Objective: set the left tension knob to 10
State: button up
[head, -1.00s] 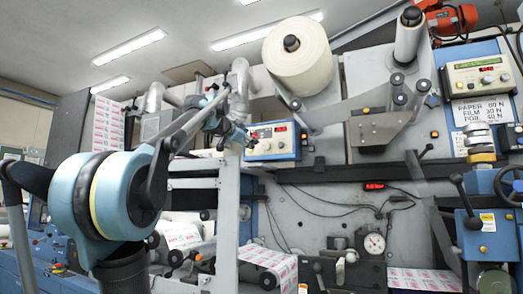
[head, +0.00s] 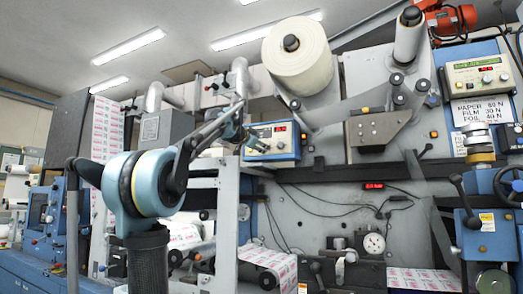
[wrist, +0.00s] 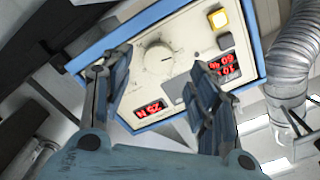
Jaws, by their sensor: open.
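The left tension panel (head: 284,154) is a cream box with a blue frame, left of the machine's middle in the head view. In the wrist view the panel (wrist: 190,32) is close and tilted. Its round pale knob (wrist: 158,58) shows between my gripper's fingers. A red display (wrist: 149,108) near the knob seems to read 25 N. My gripper (wrist: 160,64) is open and empty, its fingers apart on either side of the knob in the picture. I cannot tell how far the tips are from the panel. In the head view my gripper (head: 262,138) is at the panel's left part.
A yellow lit button (wrist: 218,18) and more red displays (wrist: 222,67) share the panel. A silver flexible duct (wrist: 291,60) runs beside it. A second panel (head: 483,72) is at the upper right, above a paper, film and foil label (head: 481,110).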

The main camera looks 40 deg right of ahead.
jog(key=shift+x, duration=2.6)
jog(key=c, duration=1.1)
